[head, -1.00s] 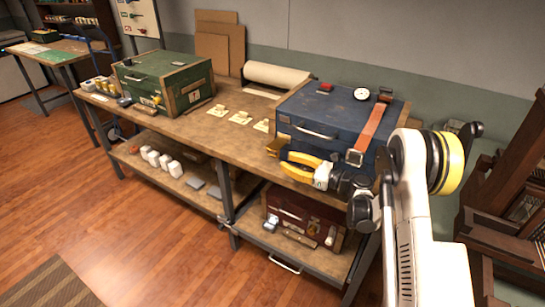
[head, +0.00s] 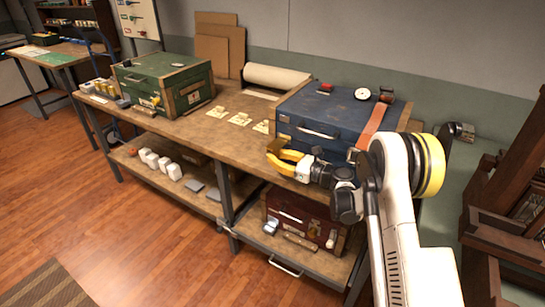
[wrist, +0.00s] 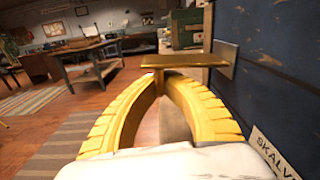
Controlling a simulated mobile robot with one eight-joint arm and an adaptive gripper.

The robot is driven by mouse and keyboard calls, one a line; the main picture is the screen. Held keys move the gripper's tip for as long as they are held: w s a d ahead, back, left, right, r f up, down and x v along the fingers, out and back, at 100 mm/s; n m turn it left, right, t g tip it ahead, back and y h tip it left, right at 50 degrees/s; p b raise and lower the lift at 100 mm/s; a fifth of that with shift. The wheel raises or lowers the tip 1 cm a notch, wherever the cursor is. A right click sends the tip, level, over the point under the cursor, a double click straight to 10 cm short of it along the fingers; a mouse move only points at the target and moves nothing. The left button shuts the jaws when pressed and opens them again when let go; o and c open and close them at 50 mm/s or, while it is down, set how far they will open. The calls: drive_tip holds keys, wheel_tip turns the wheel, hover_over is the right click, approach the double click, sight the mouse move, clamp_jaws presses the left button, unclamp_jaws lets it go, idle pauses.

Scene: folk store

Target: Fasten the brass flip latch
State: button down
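The blue trunk (head: 325,125) stands on the right end of the workbench, lid down. The brass flip latch (wrist: 185,60) sticks out level from its plate (wrist: 226,58) on the trunk's dark blue side; it also shows at the trunk's left front corner in the head view (head: 279,144). My gripper (wrist: 163,76) has yellow fingers that arch together at the latch. A narrow brass lip hangs between the fingertips, and they look closed on it; the exact contact is partly hidden. The gripper also shows left of my wrist in the head view (head: 272,155).
A leather strap (head: 371,128) and a round gauge (head: 362,94) are on the trunk. Paper cards (head: 239,119) lie to its left, then a green chest (head: 165,82). A dark red case (head: 305,217) sits on the lower shelf. The floor before the bench is clear.

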drive_tip(key=shift+s+a+r+m, duration=0.15)
drive_tip(key=shift+r+m, duration=0.3)
drive_tip(key=shift+m, duration=0.35)
drive_tip(key=c, duration=1.6)
unclamp_jaws()
drive_tip(key=shift+o, duration=0.2)
drive_tip(key=v, duration=1.2)
